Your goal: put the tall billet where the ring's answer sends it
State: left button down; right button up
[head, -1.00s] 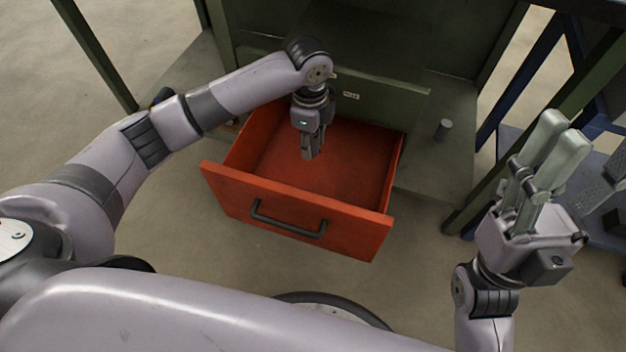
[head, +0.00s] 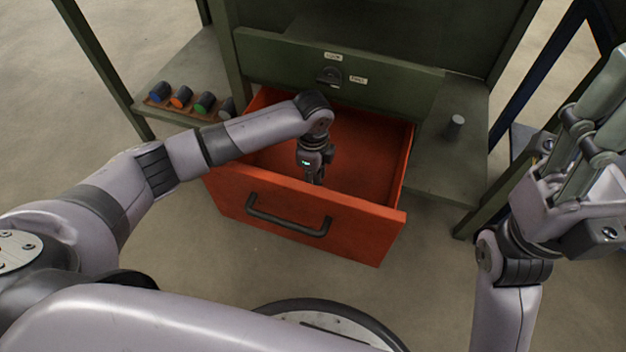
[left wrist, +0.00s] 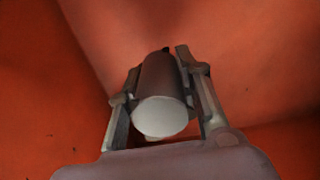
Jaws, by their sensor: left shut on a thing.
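My left gripper (head: 314,178) is down inside the open orange-red drawer (head: 328,228). In the left wrist view it is shut on a grey cylindrical billet (left wrist: 160,112) with a pale round end facing the camera. The billet lies between both fingers, with the drawer's walls or floor around it; whether it touches the floor I cannot tell. In the head view the drawer front and the gripper hide the billet. My right gripper (head: 600,110) is empty and open at the right edge, its tips cut off.
A grey cylinder (head: 455,127) stands upright on the right shelf. A black knob (head: 329,76) with two white labels is on the green panel above the drawer.

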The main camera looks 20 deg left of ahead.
pick_arm(q)
jog(key=shift+f, duration=0.3)
jog(key=shift+r, duration=0.1)
jog(key=shift+f, duration=0.4)
jog(key=shift+f, duration=0.25)
jog(key=c, duration=1.2)
grip_release()
jog(key=shift+o, duration=0.2)
